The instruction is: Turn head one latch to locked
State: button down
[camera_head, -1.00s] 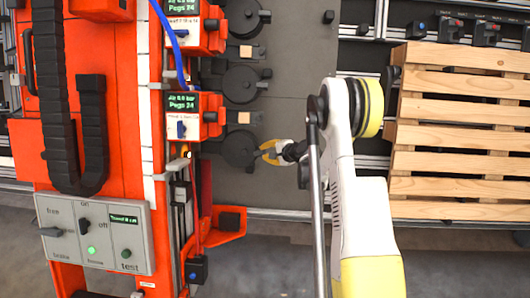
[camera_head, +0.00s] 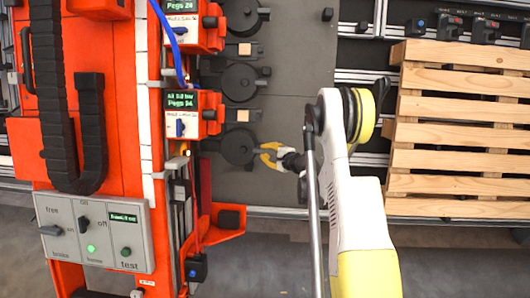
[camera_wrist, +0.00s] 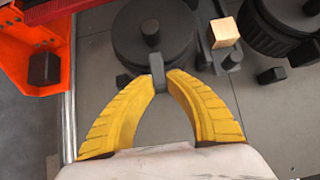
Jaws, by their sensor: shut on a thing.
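A black round latch disc (camera_head: 238,147) with a short lever sits on the grey plate, the lowest of several such discs in the head view. The disc also shows at the top middle of the wrist view (camera_wrist: 155,38). My yellow-fingered gripper (camera_head: 264,153) is at the disc's right side. In the wrist view my fingertips (camera_wrist: 160,80) are closed on the disc's dark lever (camera_wrist: 155,66), which points toward my gripper. The lever's end between the fingers is partly hidden. I cannot read which disc belongs to head one.
Orange heads with small displays (camera_head: 181,101) stand left of the discs. A control box (camera_head: 95,232) with switches is at lower left. A wooden pallet (camera_head: 460,105) stands at right. A small wooden block (camera_wrist: 224,33) and black stubs lie near the disc.

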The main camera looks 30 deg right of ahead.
aim_at(264, 152)
jog(key=c, duration=1.3)
grip_release()
jog(key=shift+a, duration=0.1)
jog(key=shift+c, duration=0.2)
notch_tip(264, 152, up, 10)
jog(key=shift+r, duration=0.1)
